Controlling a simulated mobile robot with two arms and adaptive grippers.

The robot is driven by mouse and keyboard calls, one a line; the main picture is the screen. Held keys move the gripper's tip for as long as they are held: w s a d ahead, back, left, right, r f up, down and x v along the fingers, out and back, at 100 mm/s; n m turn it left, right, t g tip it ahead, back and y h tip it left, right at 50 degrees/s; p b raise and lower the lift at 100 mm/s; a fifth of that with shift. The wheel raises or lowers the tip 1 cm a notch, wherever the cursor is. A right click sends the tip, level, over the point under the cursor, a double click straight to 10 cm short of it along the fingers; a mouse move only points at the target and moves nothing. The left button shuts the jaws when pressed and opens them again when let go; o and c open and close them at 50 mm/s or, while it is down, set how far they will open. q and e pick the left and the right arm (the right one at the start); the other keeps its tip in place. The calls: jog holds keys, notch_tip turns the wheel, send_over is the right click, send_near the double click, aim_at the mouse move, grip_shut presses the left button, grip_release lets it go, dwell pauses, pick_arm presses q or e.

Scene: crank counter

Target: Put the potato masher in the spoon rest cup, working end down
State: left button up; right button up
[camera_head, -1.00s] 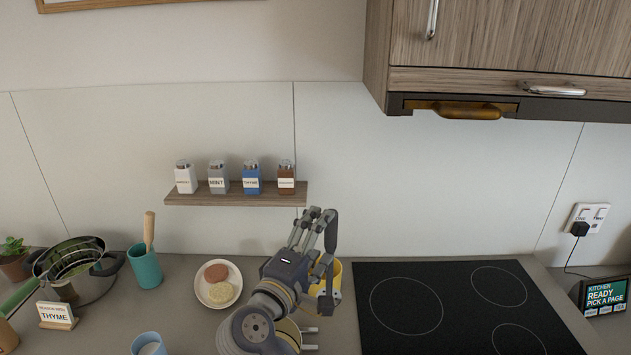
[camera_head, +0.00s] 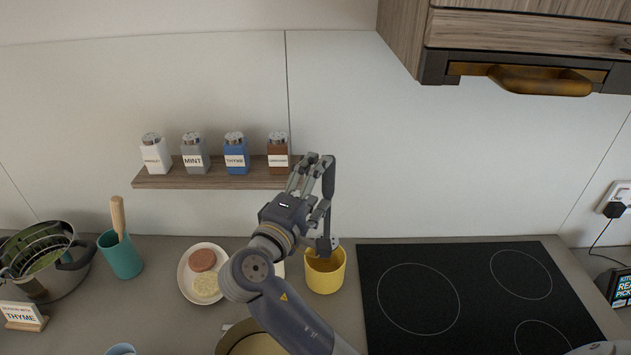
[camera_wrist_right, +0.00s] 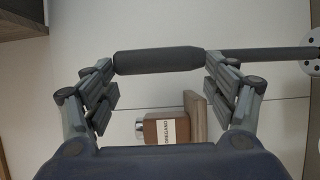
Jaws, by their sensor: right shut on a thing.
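My right gripper (camera_head: 318,170) is shut on the potato masher's dark grey handle (camera_wrist_right: 160,61). In the right wrist view the shaft (camera_wrist_right: 265,54) runs right to a pale, perforated head (camera_wrist_right: 312,52), cut by the frame edge. In the head view the masher (camera_head: 328,180) hangs about upright, head down, and its lower end overlaps the yellow cup (camera_head: 325,278); whether it is inside or behind I cannot tell. A teal cup (camera_head: 121,260) at left holds a wooden-handled utensil and looks like the spoon rest cup. My left gripper is not in view.
A plate with two round items (camera_head: 187,285) lies between the cups. A shelf (camera_head: 220,178) of spice jars hangs behind. A pot (camera_head: 60,280) and a THYME sign (camera_head: 22,315) are at left. The black cooktop (camera_head: 470,300) is right of the yellow cup.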

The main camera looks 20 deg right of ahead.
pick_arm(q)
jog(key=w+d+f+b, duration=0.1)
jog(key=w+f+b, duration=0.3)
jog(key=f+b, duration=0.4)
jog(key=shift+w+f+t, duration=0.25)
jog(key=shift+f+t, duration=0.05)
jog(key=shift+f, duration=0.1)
pick_arm(e)
notch_tip(320, 180, down, 12)
jog(key=shift+w, duration=0.2)
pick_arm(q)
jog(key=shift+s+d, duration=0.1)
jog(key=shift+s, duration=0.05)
pick_arm(e)
jog(key=o, duration=1.3)
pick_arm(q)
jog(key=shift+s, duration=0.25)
pick_arm(e)
jog(key=shift+o, duration=0.7)
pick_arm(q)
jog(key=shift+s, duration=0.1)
